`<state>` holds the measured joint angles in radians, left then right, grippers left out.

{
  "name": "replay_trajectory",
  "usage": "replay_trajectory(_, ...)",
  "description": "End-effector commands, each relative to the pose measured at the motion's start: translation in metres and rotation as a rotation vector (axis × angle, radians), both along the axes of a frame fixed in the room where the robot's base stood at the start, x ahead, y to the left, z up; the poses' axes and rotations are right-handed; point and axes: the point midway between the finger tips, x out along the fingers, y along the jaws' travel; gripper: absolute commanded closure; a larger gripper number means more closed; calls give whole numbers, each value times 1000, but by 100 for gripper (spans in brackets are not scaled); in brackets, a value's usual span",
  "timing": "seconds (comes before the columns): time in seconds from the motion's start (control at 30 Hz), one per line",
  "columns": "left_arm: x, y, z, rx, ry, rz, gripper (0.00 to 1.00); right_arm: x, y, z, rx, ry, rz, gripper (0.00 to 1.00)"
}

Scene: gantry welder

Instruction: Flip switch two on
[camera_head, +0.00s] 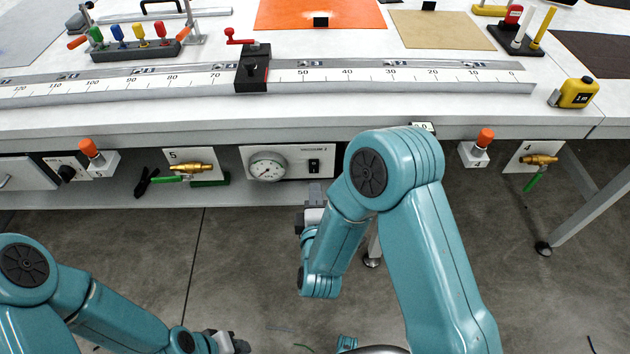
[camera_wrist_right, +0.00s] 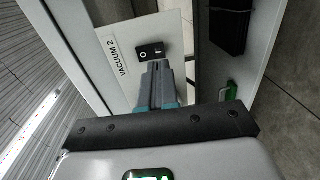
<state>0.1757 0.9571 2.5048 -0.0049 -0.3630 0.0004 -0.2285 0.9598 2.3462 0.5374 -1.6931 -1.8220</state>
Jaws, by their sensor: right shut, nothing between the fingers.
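The black rocker switch (camera_head: 314,166) sits on the white VACUUM 2 panel (camera_head: 291,155), right of a round gauge (camera_head: 268,167). In the right wrist view the switch (camera_wrist_right: 151,51) shows its O and I marks beside the VACUUM 2 label (camera_wrist_right: 122,64). My right gripper (camera_head: 314,187) is shut and empty just below the switch. In the wrist view its fingertips (camera_wrist_right: 158,65) point at the switch's I side. I cannot tell whether they touch it, or which way the rocker is set. My left gripper (camera_head: 238,345) is low at the bottom edge, only partly in view.
An orange-topped knob (camera_head: 90,148) and brass valve 5 (camera_head: 190,168) are left of the panel. Another orange-topped knob (camera_head: 485,138) and brass valve 4 (camera_head: 540,160) are to the right. The bench edge (camera_head: 200,128) overhangs the panel. The floor below is mostly open.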

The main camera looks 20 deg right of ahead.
Motion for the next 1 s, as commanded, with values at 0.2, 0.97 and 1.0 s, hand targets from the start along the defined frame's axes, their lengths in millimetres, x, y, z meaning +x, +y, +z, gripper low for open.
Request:
replay_trajectory(0.2, 0, 0, 1, 0, 0, 0, 57, 32, -10, -4, -1, -1, 0, 100)
replay_trajectory(0.97, 0, 0, -4, 0, 0, 0, 57, 48, -14, -8, -1, 1, 1, 100)
replay_trajectory(1.0, 0, 0, -4, 0, 0, 0, 57, 48, -14, -8, -1, 1, 1, 100)
